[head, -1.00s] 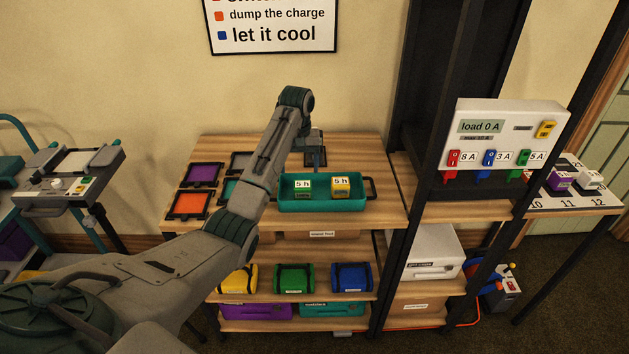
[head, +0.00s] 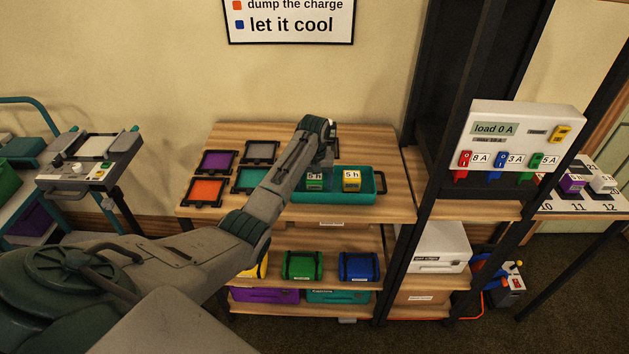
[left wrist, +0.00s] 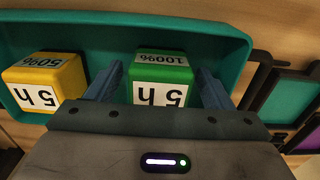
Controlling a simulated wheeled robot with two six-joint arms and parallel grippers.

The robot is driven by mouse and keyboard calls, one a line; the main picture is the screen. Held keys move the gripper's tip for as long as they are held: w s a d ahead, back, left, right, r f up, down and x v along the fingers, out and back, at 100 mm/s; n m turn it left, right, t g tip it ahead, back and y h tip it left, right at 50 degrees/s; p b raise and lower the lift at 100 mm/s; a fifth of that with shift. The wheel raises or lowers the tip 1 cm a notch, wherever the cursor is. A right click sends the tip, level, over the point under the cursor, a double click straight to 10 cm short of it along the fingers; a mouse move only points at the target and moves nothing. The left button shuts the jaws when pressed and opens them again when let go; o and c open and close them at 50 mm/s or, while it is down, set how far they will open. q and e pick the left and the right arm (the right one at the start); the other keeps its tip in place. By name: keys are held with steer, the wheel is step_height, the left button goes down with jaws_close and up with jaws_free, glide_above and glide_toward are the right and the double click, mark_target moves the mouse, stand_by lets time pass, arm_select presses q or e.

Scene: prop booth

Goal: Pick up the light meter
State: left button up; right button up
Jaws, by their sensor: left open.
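Nothing in view is clearly recognisable as a light meter. My left gripper (head: 322,160) is at the left part of a teal tray (head: 338,197) on the wooden bench. In the left wrist view, its blue fingers (left wrist: 158,80) are open, one on each side of a green block (left wrist: 160,68) labelled "5 h" and "100%". The green block (head: 314,183) is partly hidden by the arm in the head view. My right gripper is out of view.
Purple (head: 217,161), orange (head: 205,190), grey and teal framed pads lie left of the tray. A white load panel (head: 525,135) stands at right by a dark post. Shelves below hold green (head: 302,265), blue (head: 358,266) and yellow bags. A grey-topped stand (head: 92,170) is at left.

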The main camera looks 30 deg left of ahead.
arm_select(q)
steer(key=shift+f, duration=0.15)
steer(key=shift+c, duration=0.6)
steer(key=shift+w, duration=0.1)
steer(key=c, duration=1.3)
